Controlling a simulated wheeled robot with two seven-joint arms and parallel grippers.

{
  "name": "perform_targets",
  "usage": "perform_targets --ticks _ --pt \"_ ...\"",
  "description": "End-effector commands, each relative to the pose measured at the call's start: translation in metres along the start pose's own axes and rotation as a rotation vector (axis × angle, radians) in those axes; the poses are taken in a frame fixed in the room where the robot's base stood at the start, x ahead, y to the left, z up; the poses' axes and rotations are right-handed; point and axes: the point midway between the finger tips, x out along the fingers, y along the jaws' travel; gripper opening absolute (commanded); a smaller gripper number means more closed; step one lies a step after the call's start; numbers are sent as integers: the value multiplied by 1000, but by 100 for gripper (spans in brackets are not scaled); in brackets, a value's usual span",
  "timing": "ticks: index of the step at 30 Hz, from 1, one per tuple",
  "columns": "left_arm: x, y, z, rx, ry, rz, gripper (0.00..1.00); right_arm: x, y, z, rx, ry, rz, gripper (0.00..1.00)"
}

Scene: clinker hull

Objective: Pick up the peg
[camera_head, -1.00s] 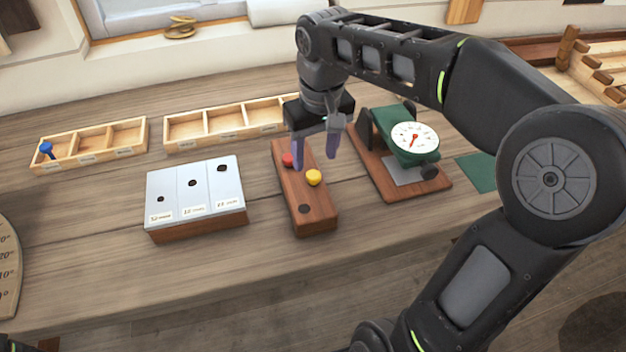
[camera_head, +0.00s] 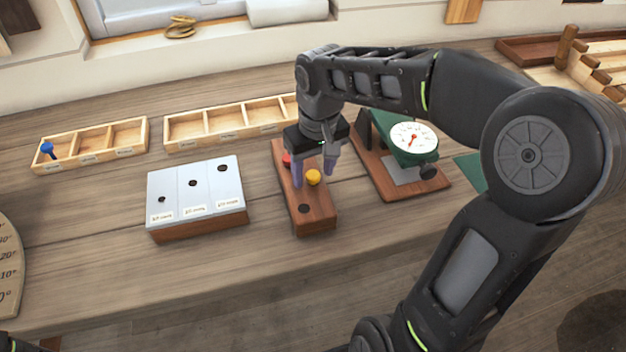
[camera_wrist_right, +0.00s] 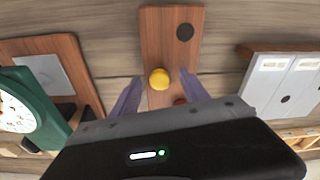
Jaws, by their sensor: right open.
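A yellow-headed peg (camera_head: 313,177) stands in a brown wooden block (camera_head: 318,217). A red-headed peg (camera_head: 287,160) stands behind it in the same block, partly hidden by my gripper. The block's front hole (camera_head: 304,208) is empty. My right gripper (camera_head: 313,180) is open, with its purple fingers low over the block, one on each side of the yellow peg. In the right wrist view the yellow peg (camera_wrist_right: 159,79) shows between the two fingertips (camera_wrist_right: 158,88), apart from both. A blue peg (camera_head: 46,148) sits in the far left tray. My left gripper is not in view.
A pale gauge block with three holes (camera_head: 194,196) stands left of the wooden block. A green dial gauge (camera_head: 414,137) on a wooden base stands close on the right. Two compartment trays (camera_head: 98,144) (camera_head: 205,127) lie behind. The bench front is clear.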

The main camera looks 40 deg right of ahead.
Motion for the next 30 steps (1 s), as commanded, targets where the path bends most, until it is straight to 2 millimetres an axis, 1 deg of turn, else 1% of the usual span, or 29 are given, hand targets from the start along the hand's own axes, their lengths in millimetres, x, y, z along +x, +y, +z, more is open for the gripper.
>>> perform_targets --ticks 11,30 --pt "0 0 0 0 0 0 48 0 0 0 0 0 0 53" --pt "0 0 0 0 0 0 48 0 0 0 0 0 0 1"
